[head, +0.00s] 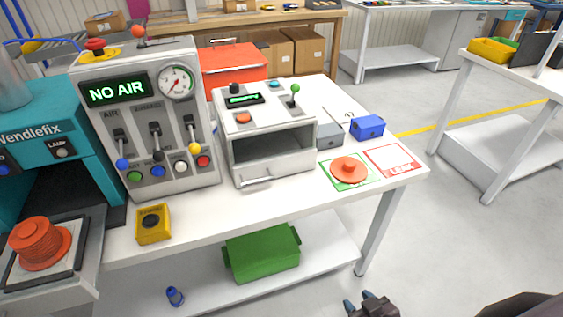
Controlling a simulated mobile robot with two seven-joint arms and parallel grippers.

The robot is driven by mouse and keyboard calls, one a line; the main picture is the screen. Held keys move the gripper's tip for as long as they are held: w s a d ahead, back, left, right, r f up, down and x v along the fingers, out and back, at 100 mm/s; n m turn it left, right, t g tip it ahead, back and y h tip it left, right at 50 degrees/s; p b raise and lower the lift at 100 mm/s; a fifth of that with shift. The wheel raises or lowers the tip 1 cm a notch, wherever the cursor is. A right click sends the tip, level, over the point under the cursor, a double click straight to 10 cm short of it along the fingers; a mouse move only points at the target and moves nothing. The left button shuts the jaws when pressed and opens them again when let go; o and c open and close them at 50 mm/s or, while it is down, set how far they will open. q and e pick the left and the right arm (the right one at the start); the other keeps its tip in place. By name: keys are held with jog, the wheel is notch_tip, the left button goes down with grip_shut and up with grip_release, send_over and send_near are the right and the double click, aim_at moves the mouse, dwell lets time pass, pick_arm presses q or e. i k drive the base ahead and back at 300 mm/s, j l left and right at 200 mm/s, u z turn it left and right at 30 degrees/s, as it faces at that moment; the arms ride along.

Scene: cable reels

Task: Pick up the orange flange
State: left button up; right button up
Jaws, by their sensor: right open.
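The orange flange (348,173), a flat disc with a raised round hub, lies on a green-edged mat (341,185) near the right end of the white bench (290,190). My right gripper (368,301) shows at the bottom edge, dark, with its fingers apart and nothing visible between them. It is in front of the bench, well below and apart from the flange in the picture. Its lower part is cut off by the frame. My left gripper is not in view.
A red-edged card (390,160) lies right of the flange. Behind are a blue box (367,127) and a grey box (328,136). A grey machine (270,150) stands left of it. An orange reel (38,243) sits far left. A green crate (262,256) is on the lower shelf.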

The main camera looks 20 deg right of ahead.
aim_at(348, 170)
jog(key=l+u, duration=0.1)
jog(key=u, duration=0.25)
jog(key=l+u, duration=0.1)
jog(key=u, duration=0.3)
jog(key=k+l+u, duration=0.1)
jog(key=l+u, duration=0.2)
jog(key=k+l+u, duration=0.25)
jog(key=l, duration=0.2)
jog(key=k+l+u, duration=0.1)
jog(key=l, duration=0.3)
jog(key=k+l+u, duration=0.1)
jog(key=k+l, duration=0.15)
jog(key=l, duration=0.15)
jog(key=k+l+u, duration=0.1)
jog(key=k+l, duration=0.15)
jog(key=k+l+u, duration=0.1)
jog(key=l, duration=0.35)
jog(key=k+l, duration=0.05)
jog(key=k, duration=0.05)
